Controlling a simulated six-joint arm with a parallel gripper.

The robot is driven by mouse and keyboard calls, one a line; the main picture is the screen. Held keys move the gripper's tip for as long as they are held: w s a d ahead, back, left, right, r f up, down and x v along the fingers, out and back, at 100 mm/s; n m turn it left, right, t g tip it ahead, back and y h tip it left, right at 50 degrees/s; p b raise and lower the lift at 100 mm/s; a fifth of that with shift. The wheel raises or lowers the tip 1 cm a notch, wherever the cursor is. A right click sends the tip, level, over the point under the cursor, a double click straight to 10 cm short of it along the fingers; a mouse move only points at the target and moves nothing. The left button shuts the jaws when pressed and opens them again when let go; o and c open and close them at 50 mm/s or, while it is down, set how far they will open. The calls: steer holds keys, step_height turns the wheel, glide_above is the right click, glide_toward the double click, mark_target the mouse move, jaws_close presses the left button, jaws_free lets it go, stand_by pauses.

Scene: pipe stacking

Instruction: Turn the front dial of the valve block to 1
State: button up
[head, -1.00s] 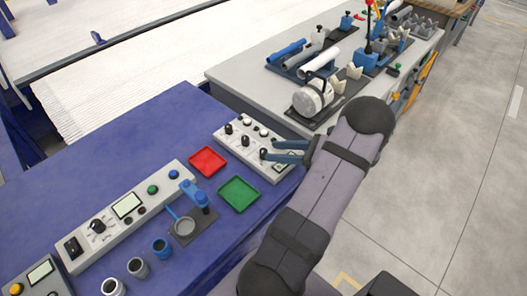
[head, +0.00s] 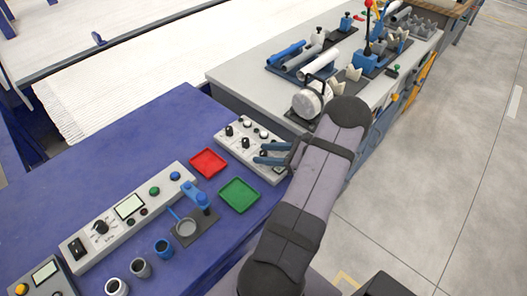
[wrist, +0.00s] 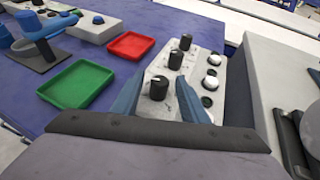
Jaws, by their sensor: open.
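The valve block is a light grey panel (head: 222,137) on the blue bench, with a row of black dials and white buttons. In the wrist view the front dial (wrist: 158,88) is the nearest black knob, with a white pointer mark. A middle dial (wrist: 175,60) and a far dial (wrist: 186,42) stand beyond it. My gripper (wrist: 160,79) is open, with one blue finger on each side of the front dial. I cannot tell whether a finger touches it. In the head view my gripper (head: 257,154) reaches over the block from the right; the dial's setting is unreadable.
A red tray (head: 208,162) and a green tray (head: 239,195) lie left of the block. Further left are a control panel (head: 128,218) and a blue stand (head: 200,196). A grey table (head: 240,75) with pipes and fixtures adjoins behind and right.

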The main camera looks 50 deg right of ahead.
steer(key=shift+w+a+f, duration=0.15)
steer(key=shift+w+f, duration=0.05)
steer(key=shift+w, duration=0.25)
jaws_close()
steer(key=shift+f+n+g+y+b, duration=0.2)
steer(key=shift+n+g+y+b, duration=0.1)
steer(key=shift+n+y+b, duration=0.55)
steer(key=shift+r+n+g+y+b, duration=0.2)
steer(key=shift+n+g+y+b, duration=0.3)
steer(key=shift+n+y+b, duration=0.25)
jaws_free()
